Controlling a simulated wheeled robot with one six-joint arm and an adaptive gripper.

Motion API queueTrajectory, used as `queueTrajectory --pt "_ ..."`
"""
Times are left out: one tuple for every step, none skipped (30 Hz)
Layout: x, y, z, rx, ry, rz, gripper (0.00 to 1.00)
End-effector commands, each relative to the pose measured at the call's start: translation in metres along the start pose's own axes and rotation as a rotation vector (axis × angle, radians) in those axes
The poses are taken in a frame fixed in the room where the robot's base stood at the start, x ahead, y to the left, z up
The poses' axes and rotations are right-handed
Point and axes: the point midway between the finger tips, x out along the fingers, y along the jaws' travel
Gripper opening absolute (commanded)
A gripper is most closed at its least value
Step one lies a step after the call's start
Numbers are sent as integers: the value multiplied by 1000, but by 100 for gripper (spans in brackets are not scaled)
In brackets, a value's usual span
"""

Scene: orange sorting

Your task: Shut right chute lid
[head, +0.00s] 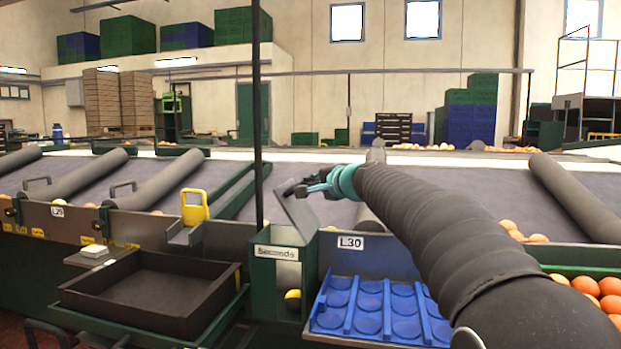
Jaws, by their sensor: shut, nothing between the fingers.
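The right chute is a green box (273,291) with a label on its front, in the middle of the head view. Its grey lid (298,214) stands raised and tilted above the box opening. My gripper (304,188) is at the lid's upper edge, reaching in from the right. Its fingers are shut and hold nothing. I cannot tell whether they touch the lid. A yellow ball-like fruit (293,295) shows at the box's lower front.
A blue cupped tray (372,309) lies right of the chute, below the L30 sign (351,242). A dark empty tray (150,290) and a yellow handle (194,207) are to the left. A thin dark post (257,110) rises behind the chute. Oranges (590,287) lie at far right.

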Motion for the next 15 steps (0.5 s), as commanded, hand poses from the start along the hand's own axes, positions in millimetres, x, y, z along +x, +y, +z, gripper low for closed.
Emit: queueTrajectory --pt "4 -2 2 1 1 1 0" --pt "6 -2 4 1 3 1 0" --pt "9 -2 6 2 5 0 0" --pt "11 -2 8 2 6 0 0" --pt "14 -2 10 2 7 0 0" --pt "18 -1 14 1 7 1 0" --pt "21 -1 17 2 7 1 0" --pt "24 0 20 3 7 1 0" --pt "28 0 24 2 8 1 0" --pt "31 0 27 2 7 0 0" --pt "34 0 30 2 7 0 0" --pt "38 1 34 2 7 0 0" --pt "41 3 37 2 7 1 0" --pt "44 4 40 2 7 1 0" --pt "48 5 44 2 6 1 0"
